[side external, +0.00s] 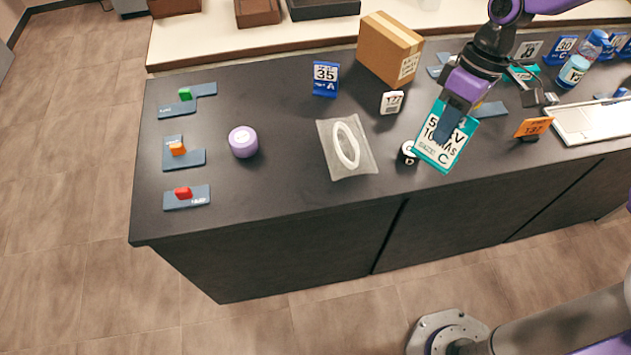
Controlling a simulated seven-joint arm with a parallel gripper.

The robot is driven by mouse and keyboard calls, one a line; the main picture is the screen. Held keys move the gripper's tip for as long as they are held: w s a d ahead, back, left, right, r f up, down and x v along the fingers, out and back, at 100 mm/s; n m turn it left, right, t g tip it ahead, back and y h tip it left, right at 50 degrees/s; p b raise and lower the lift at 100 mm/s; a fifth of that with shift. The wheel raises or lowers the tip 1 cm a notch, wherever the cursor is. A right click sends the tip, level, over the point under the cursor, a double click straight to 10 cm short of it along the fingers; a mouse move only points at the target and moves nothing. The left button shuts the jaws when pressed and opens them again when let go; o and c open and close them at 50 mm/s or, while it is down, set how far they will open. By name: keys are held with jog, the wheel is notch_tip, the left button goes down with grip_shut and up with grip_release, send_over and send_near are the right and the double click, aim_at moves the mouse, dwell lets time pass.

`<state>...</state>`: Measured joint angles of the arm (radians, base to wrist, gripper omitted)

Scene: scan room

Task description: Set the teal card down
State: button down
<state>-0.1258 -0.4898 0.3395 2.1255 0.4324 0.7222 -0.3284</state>
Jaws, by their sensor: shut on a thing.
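The teal card (434,153) has a white face with large black print. My gripper (449,122) is shut on its upper part and holds it tilted, face toward the camera, near the front edge of the dark counter (290,190). I cannot tell whether the card's lower edge touches the counter. The gripper's fingers cover part of the print. Another teal card (522,72) stands farther back on the right, partly hidden by my arm.
A small round black-and-white item (406,153) is just left of the card. A white tag (391,102), cardboard box (389,50), clear pouch with white ring (346,148) and orange tag (533,127) are around it. The counter between purple jar (243,142) and pouch is clear.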

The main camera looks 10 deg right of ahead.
jog(key=s+a+m+t, duration=0.25)
jog(key=a+m, duration=0.75)
jog(key=a, duration=0.6)
jog(key=shift+m+t, duration=0.25)
jog(key=shift+m, duration=0.45)
jog(key=shift+w+a+f, duration=1.45)
jog(key=shift+a+f, duration=0.6)
jog(key=shift+w+a+f, duration=1.5)
jog(key=shift+a+f, duration=0.55)
jog(key=shift+f, duration=0.05)
jog(key=shift+w+a+f, duration=1.45)
jog(key=shift+a+f, duration=0.6)
jog(key=shift+f, duration=0.15)
jog(key=c, duration=1.2)
grip_release()
